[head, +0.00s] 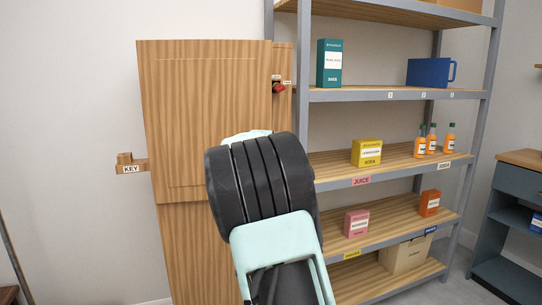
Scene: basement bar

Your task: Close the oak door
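The oak door (200,110) is at left of centre in the head view, a tall wooden leaf with a framed upper panel. A lower wooden section (190,255) shows beneath it. Behind its right edge is a narrow wooden strip (284,60) with small labels and a dark red piece (279,88), perhaps a latch or handle. I cannot tell how far open the door is. My black and mint arm stands in front of the door's lower right and hides that part. My gripper is not visible, so contact with the door cannot be told.
A grey metal shelf unit (398,95) with bottles, boxes and a blue container (431,72) stands right of the door. A small wooden ledge labelled KEY (131,168) is on the wall at left. A blue-grey cabinet (520,195) is at far right.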

